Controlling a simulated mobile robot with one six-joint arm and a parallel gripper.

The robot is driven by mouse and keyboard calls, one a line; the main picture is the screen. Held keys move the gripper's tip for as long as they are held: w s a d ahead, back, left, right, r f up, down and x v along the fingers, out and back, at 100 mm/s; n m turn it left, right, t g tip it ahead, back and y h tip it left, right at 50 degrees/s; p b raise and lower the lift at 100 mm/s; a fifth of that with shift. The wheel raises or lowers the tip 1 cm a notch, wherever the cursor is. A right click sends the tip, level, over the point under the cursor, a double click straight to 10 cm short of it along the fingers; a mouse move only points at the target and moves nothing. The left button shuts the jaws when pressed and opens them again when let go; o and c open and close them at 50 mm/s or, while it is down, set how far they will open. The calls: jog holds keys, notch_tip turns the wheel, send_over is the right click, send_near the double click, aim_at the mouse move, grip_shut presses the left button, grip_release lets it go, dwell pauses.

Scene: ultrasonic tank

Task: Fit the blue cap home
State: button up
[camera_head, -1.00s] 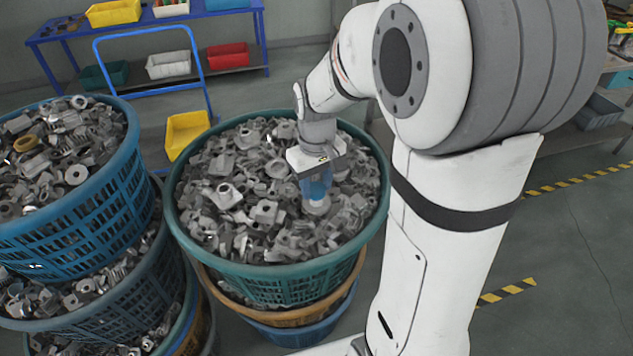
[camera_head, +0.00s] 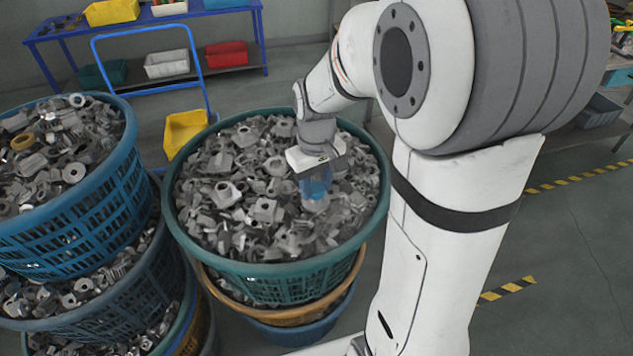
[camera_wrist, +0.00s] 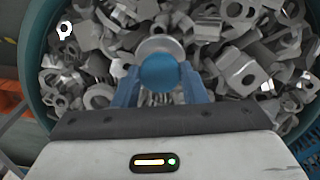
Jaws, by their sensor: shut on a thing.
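The blue cap (camera_wrist: 159,72) is between the two blue fingers of my gripper (camera_wrist: 160,88) in the wrist view. It also shows in the head view (camera_head: 316,187), partly covered by the fingers. A round pale metal piece (camera_wrist: 160,46) shows just beyond the cap, and in the head view it is low below the fingers (camera_head: 315,205). I cannot tell whether the cap touches or sits on this piece. My gripper is shut on the cap and points down over the metal parts in the green basket (camera_head: 180,226).
The basket is heaped with loose grey metal parts (camera_head: 240,215) around my gripper. Stacked blue baskets (camera_head: 85,225) with more parts stand at the left.

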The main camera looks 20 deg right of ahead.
aim_at(316, 188)
jog(key=shift+f+b, duration=0.6)
jog(key=shift+f, duration=0.15)
dwell(3.1)
jog(key=o, duration=1)
notch_tip(316, 188, up, 8)
jog(key=shift+f+b, duration=0.1)
jog(key=shift+b, duration=0.25)
jog(key=s+m+t, duration=0.1)
jog(key=s, duration=0.3)
jog(key=s+m+t, duration=0.1)
jog(key=s, duration=0.4)
jog(key=s+m+t, duration=0.1)
jog(key=s, duration=0.4)
jog(key=shift+f, duration=0.25)
